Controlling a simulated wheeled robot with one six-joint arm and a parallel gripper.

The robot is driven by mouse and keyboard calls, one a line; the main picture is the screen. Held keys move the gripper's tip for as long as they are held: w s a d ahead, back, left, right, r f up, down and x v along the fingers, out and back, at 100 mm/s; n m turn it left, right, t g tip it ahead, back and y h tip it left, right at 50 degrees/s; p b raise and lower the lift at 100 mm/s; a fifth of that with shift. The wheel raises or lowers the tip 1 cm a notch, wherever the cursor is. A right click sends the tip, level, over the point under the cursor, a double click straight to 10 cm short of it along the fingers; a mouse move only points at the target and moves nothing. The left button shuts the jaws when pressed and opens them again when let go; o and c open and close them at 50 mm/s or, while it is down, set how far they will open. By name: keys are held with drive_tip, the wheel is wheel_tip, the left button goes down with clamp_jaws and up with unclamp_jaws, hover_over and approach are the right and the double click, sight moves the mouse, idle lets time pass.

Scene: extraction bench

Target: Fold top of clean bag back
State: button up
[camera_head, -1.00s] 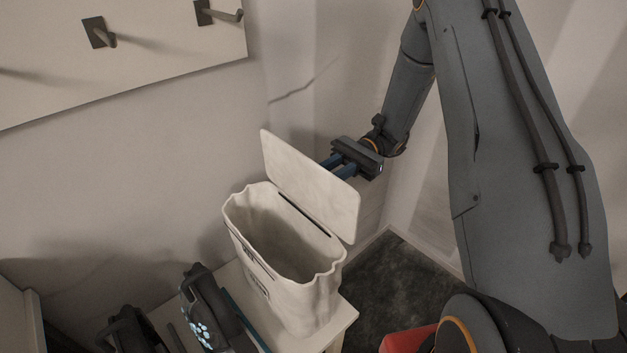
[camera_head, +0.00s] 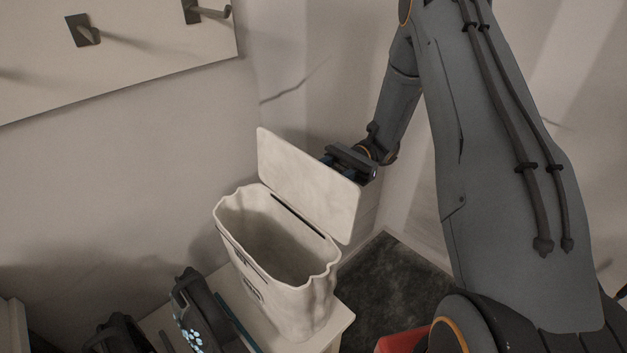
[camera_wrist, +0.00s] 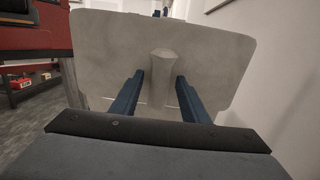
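The clean bag (camera_head: 298,305) is off-white and stands upright and open at the top on a pale bench. Its flat top flap (camera_head: 305,185) stands up, tilted, along the rim on the side of my arm. My gripper (camera_head: 338,167) is behind the flap, which hides its fingertips in the head view. In the wrist view the flap's back (camera_wrist: 215,65) fills the middle, with a small upright tab (camera_wrist: 163,68) on it. My two blue fingers (camera_wrist: 160,88) are apart, one on each side of the tab, with gaps showing. Contact with the flap cannot be told.
The pale bench top (camera_head: 330,328) ends just right of the bag. Dark tools (camera_head: 190,310) lie left of it. A wall panel with hooks (camera_head: 85,30) is at upper left. A dark mat (camera_head: 395,285) covers the floor, with a red object (camera_head: 405,342) at the bottom.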

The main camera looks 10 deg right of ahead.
sight(303, 152)
wheel_tip(303, 152, up, 8)
drive_tip(key=shift+f+b, duration=0.1)
drive_tip(key=shift+b, duration=0.35)
drive_tip(key=shift+s+r+p, duration=0.1)
drive_tip(key=shift+r+p, duration=0.3)
drive_tip(key=shift+p, duration=0.25)
drive_tip(key=shift+r+p, duration=0.7)
drive_tip(key=shift+p, duration=0.45)
